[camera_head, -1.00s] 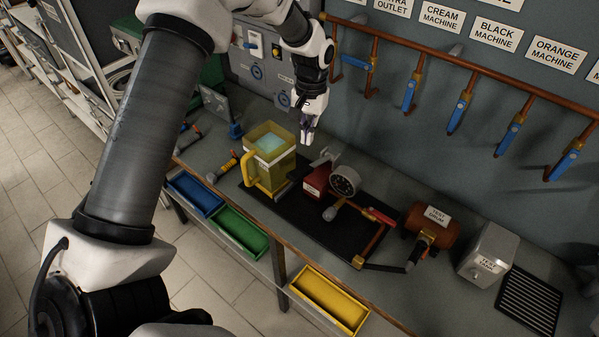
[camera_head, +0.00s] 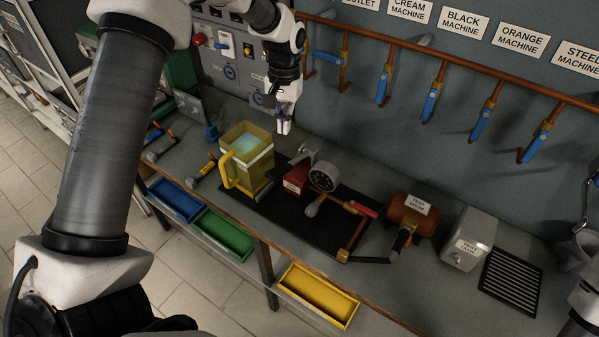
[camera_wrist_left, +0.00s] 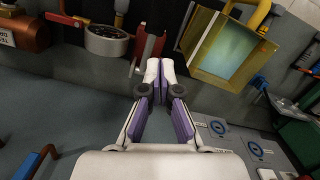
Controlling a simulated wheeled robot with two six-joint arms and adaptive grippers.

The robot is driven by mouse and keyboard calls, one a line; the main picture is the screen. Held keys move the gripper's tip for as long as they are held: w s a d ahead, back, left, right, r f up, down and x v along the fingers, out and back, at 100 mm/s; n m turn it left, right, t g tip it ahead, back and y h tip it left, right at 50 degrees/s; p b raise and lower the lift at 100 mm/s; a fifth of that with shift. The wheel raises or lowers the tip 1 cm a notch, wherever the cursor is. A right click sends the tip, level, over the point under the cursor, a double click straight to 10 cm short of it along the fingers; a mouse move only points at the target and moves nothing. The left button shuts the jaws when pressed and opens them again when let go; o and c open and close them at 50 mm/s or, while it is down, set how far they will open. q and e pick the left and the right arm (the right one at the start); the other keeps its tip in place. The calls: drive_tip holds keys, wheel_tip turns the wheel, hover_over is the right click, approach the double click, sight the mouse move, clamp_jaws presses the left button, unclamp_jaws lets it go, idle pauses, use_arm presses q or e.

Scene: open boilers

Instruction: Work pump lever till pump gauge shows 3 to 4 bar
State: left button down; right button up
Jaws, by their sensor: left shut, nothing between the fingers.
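The small red pump (camera_head: 296,180) stands on a black mat (camera_head: 268,208) on the bench, with a grey lever piece (camera_head: 304,157) on top. The round pump gauge (camera_head: 323,176) is beside it; its reading is too small to tell. My left gripper (camera_head: 284,128) is shut and empty, above and behind the pump, apart from it. In the left wrist view the gripper's fingertips (camera_wrist_left: 160,76) point toward the red pump part (camera_wrist_left: 150,46) and the gauge (camera_wrist_left: 106,40). The right gripper is not clearly visible.
A yellow jug (camera_head: 246,165) with pale liquid stands left of the pump. A red-handled valve (camera_head: 361,209) and copper pipe are to its right, then the test drum (camera_head: 413,214) and a grey box (camera_head: 470,238). Blue-handled pipe valves (camera_head: 431,104) line the wall behind.

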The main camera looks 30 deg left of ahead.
sight(280, 168)
use_arm(q)
drive_tip(key=s, duration=0.1)
drive_tip(key=s+f+p, duration=0.1)
drive_tip(key=s+p, duration=0.1)
drive_tip(key=shift+s+d+f, duration=0.2)
drive_tip(key=shift+s+d, duration=0.15)
drive_tip(key=shift+f, duration=0.1)
drive_tip(key=shift+w+f, duration=0.1)
drive_tip(key=shift+f, duration=0.1)
drive_tip(key=shift+s+f, duration=0.2)
drive_tip(key=shift+f, duration=1.45)
drive_tip(key=shift+s+f, duration=0.15)
drive_tip(key=shift+f, duration=1.45)
drive_tip(key=shift+d, duration=0.1)
